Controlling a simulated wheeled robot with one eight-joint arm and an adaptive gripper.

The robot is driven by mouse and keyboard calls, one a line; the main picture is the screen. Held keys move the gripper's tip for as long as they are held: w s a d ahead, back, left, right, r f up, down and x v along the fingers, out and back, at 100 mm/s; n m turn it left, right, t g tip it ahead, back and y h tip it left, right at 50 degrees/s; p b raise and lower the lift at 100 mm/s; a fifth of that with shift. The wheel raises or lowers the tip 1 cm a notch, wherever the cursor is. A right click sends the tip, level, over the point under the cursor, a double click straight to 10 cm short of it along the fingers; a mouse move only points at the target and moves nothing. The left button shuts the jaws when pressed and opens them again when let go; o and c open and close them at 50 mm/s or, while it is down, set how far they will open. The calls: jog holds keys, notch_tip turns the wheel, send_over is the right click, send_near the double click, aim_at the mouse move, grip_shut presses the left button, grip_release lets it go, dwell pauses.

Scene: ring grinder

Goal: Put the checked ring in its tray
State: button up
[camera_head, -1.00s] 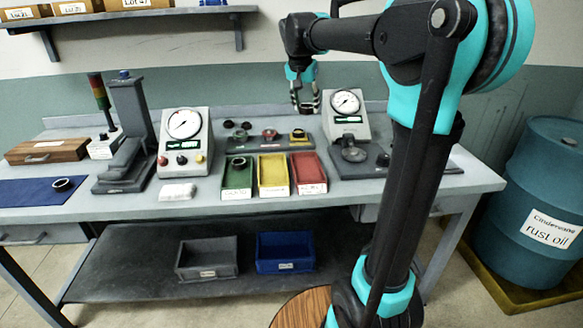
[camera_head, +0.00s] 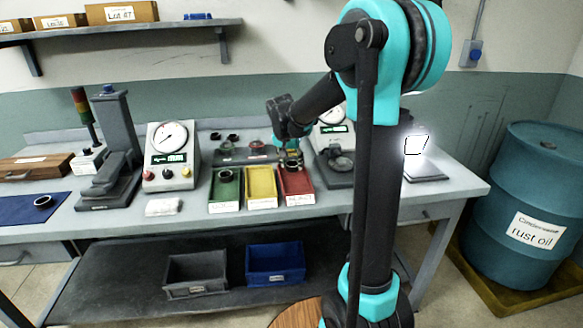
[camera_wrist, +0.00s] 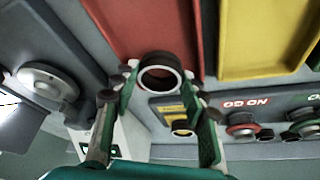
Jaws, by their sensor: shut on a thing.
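My gripper (camera_head: 291,158) is shut on a dark ring with a pale inner face. The ring (camera_wrist: 160,59) shows between the fingertips (camera_wrist: 160,80) in the wrist view; in the head view I cannot make it out clearly. The gripper is at the back end of the red tray (camera_head: 297,186), above it. In the wrist view the ring overlaps the end of the red tray (camera_wrist: 150,30). The yellow tray (camera_head: 262,186) and green tray (camera_head: 225,190) stand to its left. I cannot read the tray labels surely.
Behind the trays is a gauge rack (camera_head: 246,155) with "NO GO" lettering in the wrist view. A dial gauge (camera_head: 168,145) stands left, another (camera_head: 333,130) right. Another ring (camera_head: 43,201) lies on the blue mat (camera_head: 22,209). A lit panel (camera_head: 417,145) is right of my arm.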

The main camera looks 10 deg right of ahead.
jog(key=shift+f, duration=0.95)
jog(key=o, duration=1)
jog(key=shift+f, duration=0.1)
jog(key=shift+o, duration=0.2)
jog(key=v, duration=1.2)
